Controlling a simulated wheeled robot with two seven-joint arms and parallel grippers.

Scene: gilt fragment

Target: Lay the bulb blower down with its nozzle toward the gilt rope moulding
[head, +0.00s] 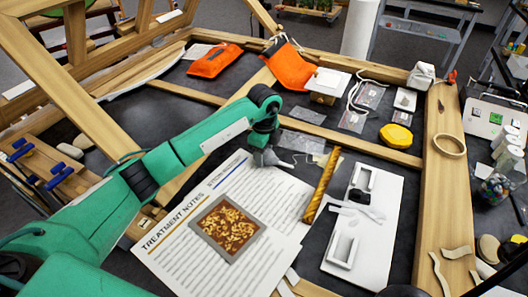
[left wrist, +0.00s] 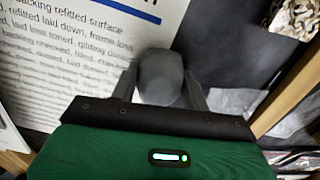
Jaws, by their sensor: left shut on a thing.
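My left gripper (head: 264,150) is over the top right corner of the treatment notes sheet. It is shut on a smooth grey rounded thing, the bulb blower (head: 270,159). In the left wrist view the blower (left wrist: 158,78) sits between the two fingers (left wrist: 160,90), partly covered by the gripper body. In the head view a pale grey part of it reaches right, toward the moulding; its nozzle is too small to tell clearly. The gilt rope moulding (head: 322,186) lies to the right of the gripper, slanting beside the sheet. The blower and moulding are apart. My right gripper is not visible.
The treatment notes sheet (head: 180,245) bears a brown and gold picture (head: 228,228). A white board (head: 382,240) with white trays lies right of the moulding. A yellow thing (head: 396,136) and orange pouches (head: 288,67) lie farther back. Wooden beams (head: 365,154) cross the dark surface.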

